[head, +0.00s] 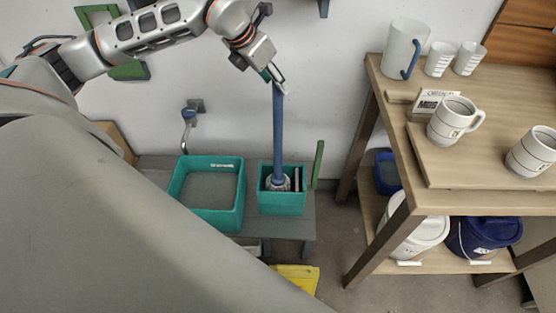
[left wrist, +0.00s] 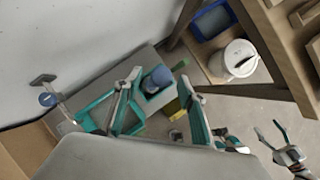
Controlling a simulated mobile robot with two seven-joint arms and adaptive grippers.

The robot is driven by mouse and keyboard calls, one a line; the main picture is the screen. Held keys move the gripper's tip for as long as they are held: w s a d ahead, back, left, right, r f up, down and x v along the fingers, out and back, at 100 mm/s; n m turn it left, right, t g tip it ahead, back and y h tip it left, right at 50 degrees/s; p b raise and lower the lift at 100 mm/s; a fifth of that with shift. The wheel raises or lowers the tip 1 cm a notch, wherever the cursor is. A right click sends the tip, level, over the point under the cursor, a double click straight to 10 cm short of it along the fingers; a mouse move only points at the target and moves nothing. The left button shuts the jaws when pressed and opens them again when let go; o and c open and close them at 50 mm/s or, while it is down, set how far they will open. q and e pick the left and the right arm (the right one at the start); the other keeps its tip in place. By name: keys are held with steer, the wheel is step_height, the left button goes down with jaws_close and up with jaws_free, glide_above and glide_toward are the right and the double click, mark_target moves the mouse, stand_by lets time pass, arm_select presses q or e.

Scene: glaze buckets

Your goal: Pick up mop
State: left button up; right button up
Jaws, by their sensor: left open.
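The mop (head: 279,135) stands upright, its blue handle rising from a small teal bucket (head: 283,204) on a grey bench. Its pale head sits inside that bucket and is partly hidden by the rim. My left gripper (head: 275,81) is at the top end of the handle. In the left wrist view the blue handle end (left wrist: 156,78) shows between the tips of my open left gripper (left wrist: 159,84); I cannot tell whether a finger touches it. My right gripper (left wrist: 273,134) shows open and empty at the lower right of the left wrist view, away from the mop.
A larger teal basin (head: 207,226) stands left of the mop bucket. A green upright piece (head: 318,164) is close on its right. A wooden shelf unit (head: 397,215) with mugs and lidded buckets stands at the right. A yellow object (head: 298,279) lies low in front. The wall is close behind.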

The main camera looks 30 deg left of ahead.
arm_select(q)
steer(key=shift+x, duration=1.45)
jaws_close()
steer(key=shift+r, duration=0.1)
